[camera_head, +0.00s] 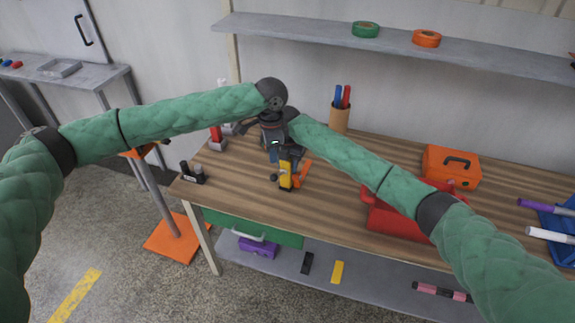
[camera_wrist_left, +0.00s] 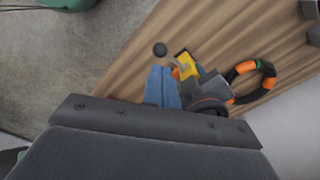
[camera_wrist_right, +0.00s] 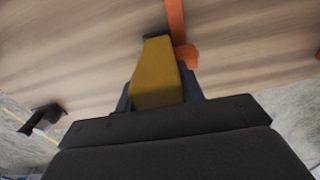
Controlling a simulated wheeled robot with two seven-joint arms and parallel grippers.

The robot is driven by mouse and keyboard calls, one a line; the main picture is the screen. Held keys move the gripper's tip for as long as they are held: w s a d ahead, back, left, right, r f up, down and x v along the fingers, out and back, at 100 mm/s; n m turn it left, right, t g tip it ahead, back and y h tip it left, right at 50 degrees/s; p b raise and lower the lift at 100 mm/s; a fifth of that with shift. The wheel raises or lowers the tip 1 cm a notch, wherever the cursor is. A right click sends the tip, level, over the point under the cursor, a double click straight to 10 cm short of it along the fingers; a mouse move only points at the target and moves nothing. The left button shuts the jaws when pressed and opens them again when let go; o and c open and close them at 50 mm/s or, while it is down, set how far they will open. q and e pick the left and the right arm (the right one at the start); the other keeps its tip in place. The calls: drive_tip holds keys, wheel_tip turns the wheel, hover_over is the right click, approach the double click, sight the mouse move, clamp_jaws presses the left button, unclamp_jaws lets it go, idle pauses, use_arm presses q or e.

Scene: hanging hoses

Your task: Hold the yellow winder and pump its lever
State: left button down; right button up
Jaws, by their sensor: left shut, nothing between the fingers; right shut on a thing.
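The yellow winder (camera_head: 286,176) stands over the wooden bench near its front left part. Its yellow body (camera_wrist_right: 158,72) sits between the fingers of my right gripper (camera_wrist_right: 162,98), which is shut on it. A dark round knob (camera_wrist_left: 160,49) on a short brownish lever (camera_wrist_left: 172,62) sticks out beside the yellow body (camera_wrist_left: 188,66). My left gripper (camera_wrist_left: 161,88) is shut and empty, its blue fingertips close to the lever. Whether they touch it I cannot tell. In the head view the two wrists crowd together and partly hide the winder.
An orange piece (camera_wrist_right: 176,22) lies beside the winder. A black-and-orange ring (camera_wrist_left: 252,80) is close by. On the bench (camera_head: 330,205) are a red case (camera_head: 395,218), an orange toolbox (camera_head: 450,167), a pen cup (camera_head: 339,118) and a small black item (camera_head: 192,174) at the left edge.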

use_arm(q)
drive_tip(key=shift+f, duration=2.15)
drive_tip(key=c, duration=2.2)
unclamp_jaws()
drive_tip(key=c, duration=1.9)
unclamp_jaws()
